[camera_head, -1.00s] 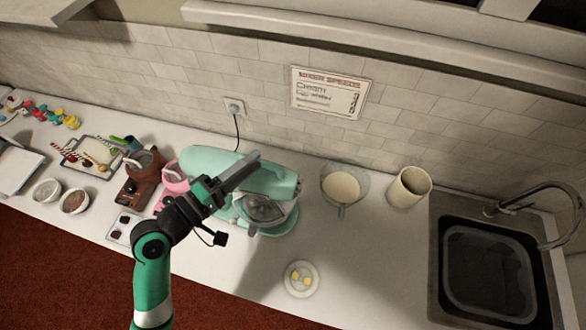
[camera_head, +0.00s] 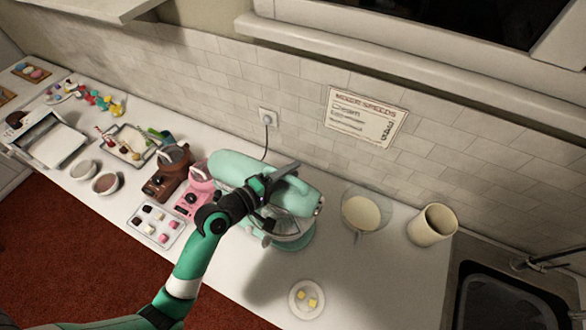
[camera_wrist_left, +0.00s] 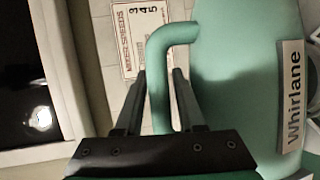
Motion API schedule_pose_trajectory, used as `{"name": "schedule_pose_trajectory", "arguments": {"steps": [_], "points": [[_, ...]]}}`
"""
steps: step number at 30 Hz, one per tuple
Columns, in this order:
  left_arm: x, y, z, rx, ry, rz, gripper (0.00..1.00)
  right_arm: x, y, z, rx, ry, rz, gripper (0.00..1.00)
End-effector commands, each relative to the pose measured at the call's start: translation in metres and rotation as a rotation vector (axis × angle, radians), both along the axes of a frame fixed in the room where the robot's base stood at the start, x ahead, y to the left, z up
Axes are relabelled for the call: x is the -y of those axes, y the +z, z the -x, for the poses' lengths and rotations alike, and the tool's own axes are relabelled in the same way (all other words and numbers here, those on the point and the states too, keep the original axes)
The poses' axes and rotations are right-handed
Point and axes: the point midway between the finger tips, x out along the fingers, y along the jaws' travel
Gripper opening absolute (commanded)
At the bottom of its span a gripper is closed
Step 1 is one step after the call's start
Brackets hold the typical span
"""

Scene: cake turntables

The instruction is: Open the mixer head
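The mint-green stand mixer (camera_head: 231,167) stands on the white counter at the middle of the head view, its head down over the bowl (camera_head: 290,228). My left gripper (camera_head: 283,180) reaches over the head from the left. In the left wrist view the mixer head (camera_wrist_left: 235,85) fills the right side, with a "Whirlane" label (camera_wrist_left: 292,98). A bent green handle (camera_wrist_left: 160,75) stands off the head and lies between the two fingers of my left gripper (camera_wrist_left: 160,85). The fingers look apart around it; firm contact does not show. My right gripper is not in view.
A pink machine (camera_head: 196,190) and a brown one (camera_head: 168,175) stand close left of the mixer. A butter plate (camera_head: 306,299) sits in front. A tiled wall (camera_head: 300,105) rises behind.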

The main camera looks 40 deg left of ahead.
Motion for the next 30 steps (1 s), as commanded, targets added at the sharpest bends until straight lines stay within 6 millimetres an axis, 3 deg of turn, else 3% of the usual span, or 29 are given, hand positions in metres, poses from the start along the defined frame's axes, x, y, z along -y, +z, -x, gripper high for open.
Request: {"name": "schedule_pose_trajectory", "arguments": {"steps": [10,17,30], "points": [[0.0009,-0.0016,-0.0088,0.001,0.000,-0.001,0.38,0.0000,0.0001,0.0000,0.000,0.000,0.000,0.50],[0.0007,-0.0016,-0.0086,0.001,0.000,-0.001,0.00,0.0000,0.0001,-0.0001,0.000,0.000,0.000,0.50],[0.0006,-0.0015,-0.0084,0.001,0.000,-0.001,0.00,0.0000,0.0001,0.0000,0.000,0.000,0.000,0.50]]}}
